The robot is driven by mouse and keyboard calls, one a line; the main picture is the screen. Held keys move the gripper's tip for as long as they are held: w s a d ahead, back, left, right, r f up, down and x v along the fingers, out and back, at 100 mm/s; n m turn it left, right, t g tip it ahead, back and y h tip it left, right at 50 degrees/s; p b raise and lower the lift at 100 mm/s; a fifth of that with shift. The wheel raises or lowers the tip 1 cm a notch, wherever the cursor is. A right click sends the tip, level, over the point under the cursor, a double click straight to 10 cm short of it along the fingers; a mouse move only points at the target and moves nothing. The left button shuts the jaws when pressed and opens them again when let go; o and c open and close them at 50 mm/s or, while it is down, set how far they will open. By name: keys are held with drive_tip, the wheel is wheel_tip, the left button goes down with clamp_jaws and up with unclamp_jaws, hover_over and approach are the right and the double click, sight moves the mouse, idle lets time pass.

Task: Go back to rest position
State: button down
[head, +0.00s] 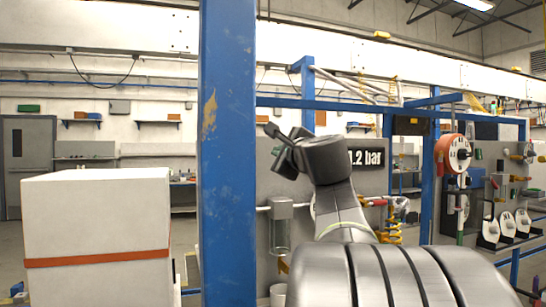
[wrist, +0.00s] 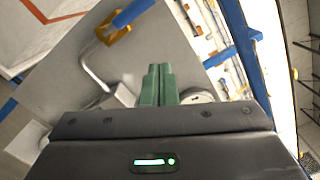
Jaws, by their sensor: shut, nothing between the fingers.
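My gripper (head: 277,137) is up in front of the grey panel in the head view, at the end of my dark arm, pointing to the upper left. In the wrist view its two green fingers (wrist: 158,84) lie side by side, shut with nothing between them. The grey panel (wrist: 165,40) is behind the fingers there, tilted in the picture. The fingertips look clear of the panel, but the gap is hard to judge. My arm hides part of the panel in the head view.
A blue post (head: 229,150) stands close in front, left of my gripper. A white box with an orange band (head: 97,235) is at the left. A clear cylinder (head: 280,232) hangs on the panel beside my arm. An orange reel (head: 458,153) and white discs (head: 506,225) are at the right.

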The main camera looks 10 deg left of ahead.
drive_tip(key=shift+v, duration=0.8)
